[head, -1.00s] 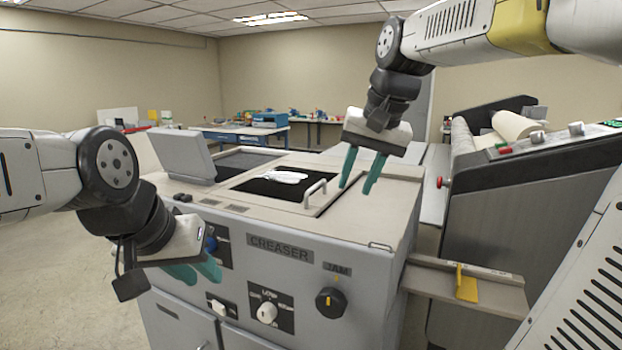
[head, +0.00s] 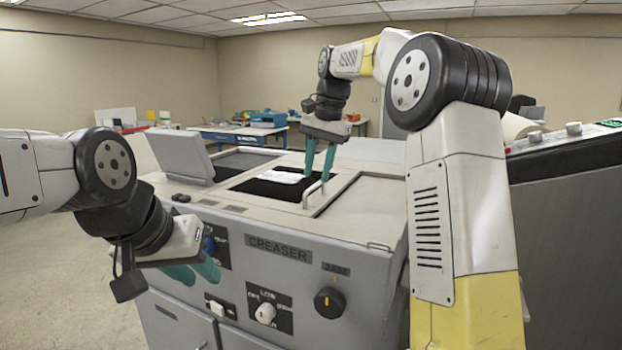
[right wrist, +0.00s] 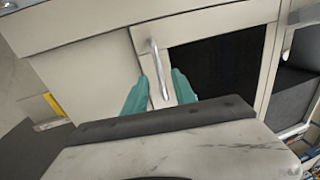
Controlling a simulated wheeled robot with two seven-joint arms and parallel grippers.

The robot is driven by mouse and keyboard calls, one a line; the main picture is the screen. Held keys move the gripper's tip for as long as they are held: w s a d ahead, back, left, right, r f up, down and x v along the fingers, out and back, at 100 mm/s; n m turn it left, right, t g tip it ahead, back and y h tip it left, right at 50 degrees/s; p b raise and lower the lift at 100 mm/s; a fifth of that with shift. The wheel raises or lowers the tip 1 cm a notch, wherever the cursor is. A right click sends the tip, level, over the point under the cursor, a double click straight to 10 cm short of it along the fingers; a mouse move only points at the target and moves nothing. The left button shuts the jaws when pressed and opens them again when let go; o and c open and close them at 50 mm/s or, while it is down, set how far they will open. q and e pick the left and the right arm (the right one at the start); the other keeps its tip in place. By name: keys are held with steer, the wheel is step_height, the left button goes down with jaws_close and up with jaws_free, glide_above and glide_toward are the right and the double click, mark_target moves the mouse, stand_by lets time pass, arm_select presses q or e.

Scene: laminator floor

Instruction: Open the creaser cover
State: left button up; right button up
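The creaser (head: 278,249) is a grey cabinet with a beige top. Its cover (head: 257,187), a dark panel in a light frame, lies closed flat in the top and also shows in the right wrist view (right wrist: 222,55). A silver bar handle (head: 313,192) stands at the cover's right edge. My right gripper (head: 318,178) points down at the handle, open. In the right wrist view the handle (right wrist: 159,68) lies between the two teal fingers; I cannot tell whether they touch it. My left gripper (head: 195,274) is open and empty before the cabinet's front left.
A white item (head: 276,177) lies on or under the dark panel. A tilted grey screen (head: 180,155) stands left of the cover. Knobs, including the jam knob (head: 328,302), stick out of the front. A grey machine (head: 570,210) stands close on the right.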

steer(key=shift+w+a+f, duration=0.1)
steer(key=shift+a+f, duration=0.1)
steer(key=shift+f, duration=1.1)
jaws_close()
stand_by(0.5)
